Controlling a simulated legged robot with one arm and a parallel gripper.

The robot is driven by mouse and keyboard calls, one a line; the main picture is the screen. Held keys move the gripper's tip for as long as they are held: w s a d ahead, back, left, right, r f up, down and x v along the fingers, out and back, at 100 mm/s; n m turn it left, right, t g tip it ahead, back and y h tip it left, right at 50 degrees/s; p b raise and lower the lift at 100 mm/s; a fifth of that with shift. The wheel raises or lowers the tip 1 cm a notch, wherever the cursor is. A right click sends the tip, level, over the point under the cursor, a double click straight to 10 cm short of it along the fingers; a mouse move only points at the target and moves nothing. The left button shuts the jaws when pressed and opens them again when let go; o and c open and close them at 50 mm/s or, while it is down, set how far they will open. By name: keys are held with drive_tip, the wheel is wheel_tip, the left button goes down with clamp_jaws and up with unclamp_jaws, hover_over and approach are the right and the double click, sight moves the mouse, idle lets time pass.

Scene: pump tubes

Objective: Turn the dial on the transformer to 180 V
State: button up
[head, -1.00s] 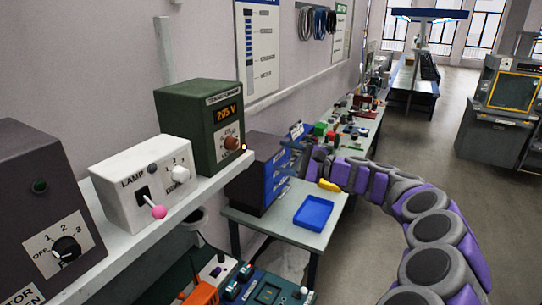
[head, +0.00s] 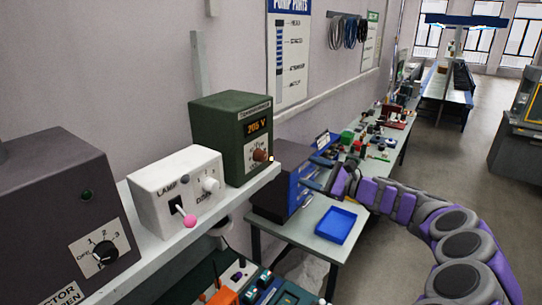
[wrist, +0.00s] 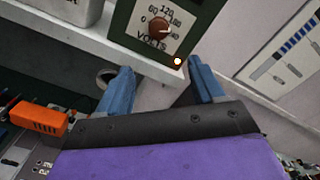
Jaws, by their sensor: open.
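The transformer (head: 231,125) is a dark green box on the white shelf. Its orange display (head: 257,125) reads 205 V. Its brown dial (head: 260,155) is on the front plate and also shows at the top of the wrist view (wrist: 160,28), with a scale marked in volts. An orange light glows beside the dial. My gripper (head: 318,174) is to the right of the transformer and apart from it. In the wrist view, its two blue fingers (wrist: 162,80) are spread and empty, with the dial beyond and above the gap between them.
On the shelf (head: 185,232) left of the transformer stand a white lamp dimmer box (head: 178,187) with a pink-tipped lever and a dark box (head: 60,215) with a rotary switch. Below are a blue tray (head: 335,225) on a table and an orange object (wrist: 38,118).

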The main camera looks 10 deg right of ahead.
sight(265, 158)
drive_tip(key=p+x, duration=0.2)
drive_tip(key=x, duration=1.4)
drive_tip(key=shift+w+a+f+p, duration=0.15)
drive_tip(key=shift+a+p, duration=0.1)
drive_tip(key=shift+p, duration=0.15)
drive_tip(key=shift+c, duration=0.2)
drive_tip(key=c, duration=1)
drive_tip(key=n+b, duration=0.1)
drive_tip(key=b, duration=0.2)
drive_tip(key=shift+f, duration=0.25)
drive_tip(key=n+b, duration=0.2)
drive_tip(key=b, duration=0.1)
drive_tip(key=shift+r+b, duration=0.15)
drive_tip(key=shift+b, duration=0.15)
drive_tip(key=shift+n, duration=0.3)
